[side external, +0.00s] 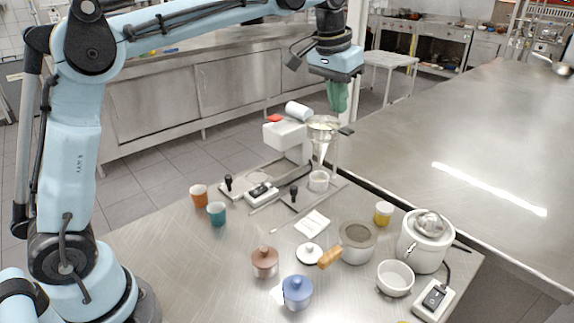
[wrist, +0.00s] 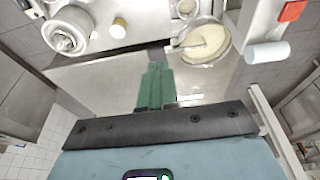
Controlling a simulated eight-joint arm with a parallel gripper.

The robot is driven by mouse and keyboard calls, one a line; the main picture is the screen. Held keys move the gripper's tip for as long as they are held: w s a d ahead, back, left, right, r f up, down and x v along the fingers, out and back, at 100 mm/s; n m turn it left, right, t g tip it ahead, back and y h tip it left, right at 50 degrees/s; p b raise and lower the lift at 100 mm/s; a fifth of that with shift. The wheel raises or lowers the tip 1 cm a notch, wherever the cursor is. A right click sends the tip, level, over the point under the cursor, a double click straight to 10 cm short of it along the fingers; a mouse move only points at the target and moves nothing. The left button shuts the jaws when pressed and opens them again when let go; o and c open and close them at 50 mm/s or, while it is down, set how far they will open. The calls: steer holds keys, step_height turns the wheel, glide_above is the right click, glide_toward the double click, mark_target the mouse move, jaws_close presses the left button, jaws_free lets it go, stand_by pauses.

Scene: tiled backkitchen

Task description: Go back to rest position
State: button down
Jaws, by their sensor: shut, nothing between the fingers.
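My gripper (side external: 338,97) is high above the far edge of the steel table, pointing down, with green fingers closed together and empty. It also shows in the wrist view (wrist: 156,88), its fingers together with nothing between them. Below it in the side view stands a glass funnel (side external: 323,128) on a stand, with a small white cup (side external: 319,181) beneath. In the wrist view the funnel's wide mouth (wrist: 204,42) holds pale material and lies right of the fingers. The gripper is apart from it.
A white machine with a white cylinder (side external: 298,111) stands left of the funnel. Air around my arm looks clear.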

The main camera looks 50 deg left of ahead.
steer(key=s+a+f+t, duration=0.1)
steer(key=s+f+t, duration=0.1)
steer(key=s+f, duration=0.4)
steer(key=s+a+f+t, duration=0.2)
steer(key=s+f, duration=0.3)
steer(key=s, duration=1)
steer(key=shift+s+f, duration=0.15)
steer(key=shift+f, duration=0.2)
